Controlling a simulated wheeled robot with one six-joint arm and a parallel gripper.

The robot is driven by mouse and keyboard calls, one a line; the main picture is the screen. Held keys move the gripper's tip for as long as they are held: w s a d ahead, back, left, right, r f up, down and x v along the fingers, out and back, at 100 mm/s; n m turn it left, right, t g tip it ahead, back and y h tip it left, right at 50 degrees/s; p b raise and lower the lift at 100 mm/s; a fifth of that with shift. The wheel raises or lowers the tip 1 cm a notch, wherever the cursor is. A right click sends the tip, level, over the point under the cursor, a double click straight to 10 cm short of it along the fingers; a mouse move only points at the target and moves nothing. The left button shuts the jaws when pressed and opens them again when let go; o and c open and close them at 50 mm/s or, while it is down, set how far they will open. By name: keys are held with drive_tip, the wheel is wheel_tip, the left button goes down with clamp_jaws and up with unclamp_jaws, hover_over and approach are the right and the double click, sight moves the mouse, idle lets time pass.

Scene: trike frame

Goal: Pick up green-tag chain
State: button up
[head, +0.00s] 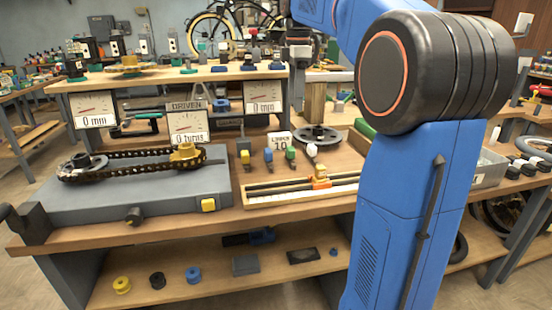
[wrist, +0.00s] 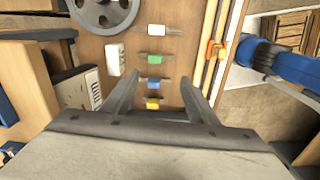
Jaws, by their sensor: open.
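The green-tag chain (head: 291,154) is on the wooden bench in a row of tagged pieces, between a blue-tag one (head: 268,155) and a white-tag one (head: 312,150). In the wrist view the green tag (wrist: 155,60) lies just beyond the fingertips, close to the middle of the gap. My gripper (wrist: 160,78) is open and empty above the row. The blue tag (wrist: 154,84) and yellow tag (wrist: 152,103) show between its fingers. The chain itself is too small to make out. I cannot tell the height above the bench.
A small white sign (wrist: 115,58) stands left of the row. A grey wheel (wrist: 103,12) lies at the top left. A rail tray with an orange slider (head: 320,182) runs along the bench front. A chain drive on a grey base (head: 140,196) stands left.

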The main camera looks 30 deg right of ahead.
sight(291, 148)
drive_tip(key=shift+n, duration=0.5)
drive_tip(key=f, duration=0.5)
drive_tip(key=w+f, duration=0.1)
drive_tip(key=f, duration=1.1)
drive_tip(key=shift+w, duration=0.35)
drive_tip(key=shift+r, duration=0.1)
drive_tip(key=c, duration=1.2)
